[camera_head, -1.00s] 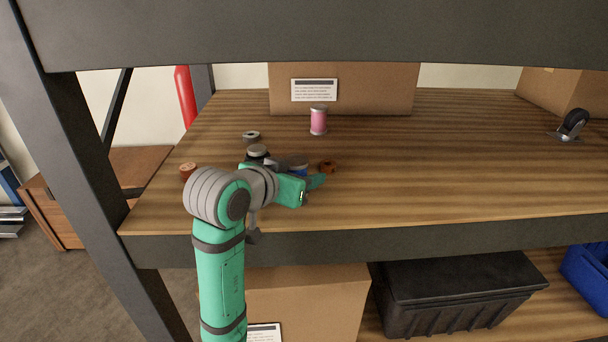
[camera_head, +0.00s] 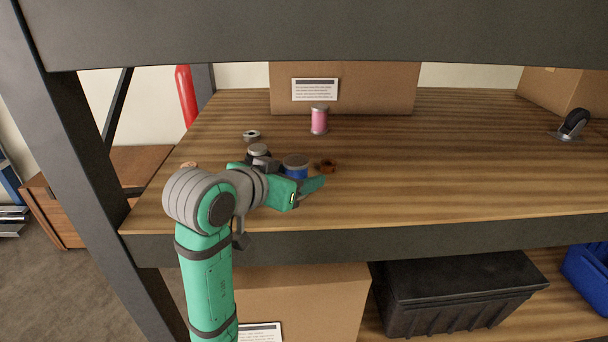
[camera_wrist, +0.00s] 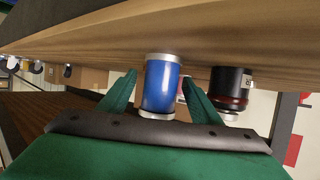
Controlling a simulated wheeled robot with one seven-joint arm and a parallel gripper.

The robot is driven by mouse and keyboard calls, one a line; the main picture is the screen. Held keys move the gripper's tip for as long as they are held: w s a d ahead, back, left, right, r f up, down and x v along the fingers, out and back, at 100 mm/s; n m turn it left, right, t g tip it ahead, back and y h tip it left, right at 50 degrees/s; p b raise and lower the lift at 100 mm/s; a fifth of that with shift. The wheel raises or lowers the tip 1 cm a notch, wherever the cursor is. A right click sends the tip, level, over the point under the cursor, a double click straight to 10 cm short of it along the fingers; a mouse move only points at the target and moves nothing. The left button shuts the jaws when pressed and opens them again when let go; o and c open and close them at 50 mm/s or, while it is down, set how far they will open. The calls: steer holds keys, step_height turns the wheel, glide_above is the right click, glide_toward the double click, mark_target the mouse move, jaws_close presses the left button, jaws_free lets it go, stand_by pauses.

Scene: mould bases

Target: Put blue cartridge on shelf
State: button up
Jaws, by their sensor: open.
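The blue cartridge (camera_head: 296,172), a short blue cylinder with grey ends, appears to stand on the wooden shelf board (camera_head: 430,180) near its front left. In the head view my gripper's near finger hides its lower part. In the wrist view, which shows the board at the top, the blue cartridge (camera_wrist: 161,88) is between the two green fingers of my gripper (camera_wrist: 160,78). The gripper is open, with a small gap visible on each side of the cartridge; I cannot tell whether either finger touches it.
Behind are a grey ring (camera_head: 251,135), a pink spool (camera_head: 319,121) and a cardboard box (camera_head: 385,90). The board's right side is mostly clear.

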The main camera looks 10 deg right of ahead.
steer(key=v, duration=0.8)
steer(key=shift+s+a+r, duration=0.15)
steer(key=shift+s+a, duration=0.15)
